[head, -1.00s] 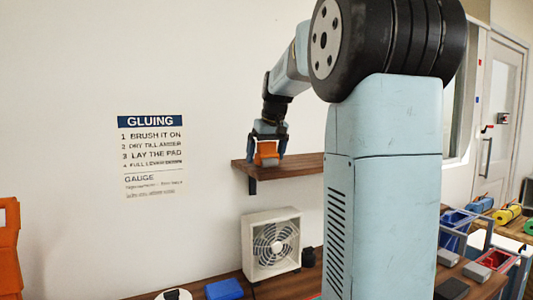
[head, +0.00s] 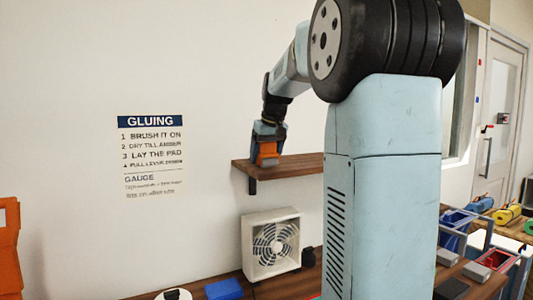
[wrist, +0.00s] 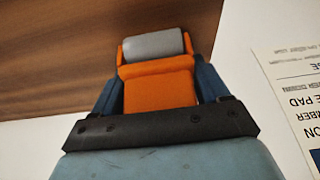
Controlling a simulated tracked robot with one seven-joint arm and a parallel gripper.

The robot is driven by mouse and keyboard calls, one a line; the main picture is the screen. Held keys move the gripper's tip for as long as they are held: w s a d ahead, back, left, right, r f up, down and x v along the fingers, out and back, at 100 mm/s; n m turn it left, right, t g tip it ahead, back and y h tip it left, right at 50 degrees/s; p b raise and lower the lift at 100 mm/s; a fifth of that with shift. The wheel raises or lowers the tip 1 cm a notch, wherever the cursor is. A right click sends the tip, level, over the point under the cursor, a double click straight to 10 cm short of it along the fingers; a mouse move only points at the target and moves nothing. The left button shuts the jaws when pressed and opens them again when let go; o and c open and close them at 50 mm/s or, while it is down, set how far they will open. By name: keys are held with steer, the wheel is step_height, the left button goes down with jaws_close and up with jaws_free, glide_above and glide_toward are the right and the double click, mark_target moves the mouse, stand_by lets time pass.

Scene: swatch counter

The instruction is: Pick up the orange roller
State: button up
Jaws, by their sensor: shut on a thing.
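The orange roller (head: 267,152) is at my gripper (head: 267,140), low over the left end of the wooden wall shelf (head: 302,164). In the wrist view the orange roller (wrist: 158,82) has an orange body and a grey cylinder at its far end. The blue fingers of my gripper (wrist: 158,88) are on both sides of the orange body, shut on it. The wooden shelf also shows behind it in the wrist view (wrist: 60,50). I cannot tell whether the roller touches the shelf.
A white fan (head: 270,243) stands on the counter below the shelf, with a blue block (head: 223,290) to its left. A gluing sign (head: 151,155) is on the wall to the left. Coloured trays and rollers are at the right. The shelf's right part looks clear.

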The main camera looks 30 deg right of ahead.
steer(key=shift+r, duration=0.65)
steer(key=s+a+r, duration=0.2)
steer(key=s+r, duration=0.9)
steer(key=s, duration=0.2)
steer(key=shift+s+a+r, duration=0.35)
steer(key=shift+s+a, duration=0.05)
steer(key=o, duration=0.7)
steer(key=shift+c, duration=0.2)
steer(key=c, duration=0.3)
steer(key=shift+w+f, duration=0.1)
steer(key=shift+c, duration=0.2)
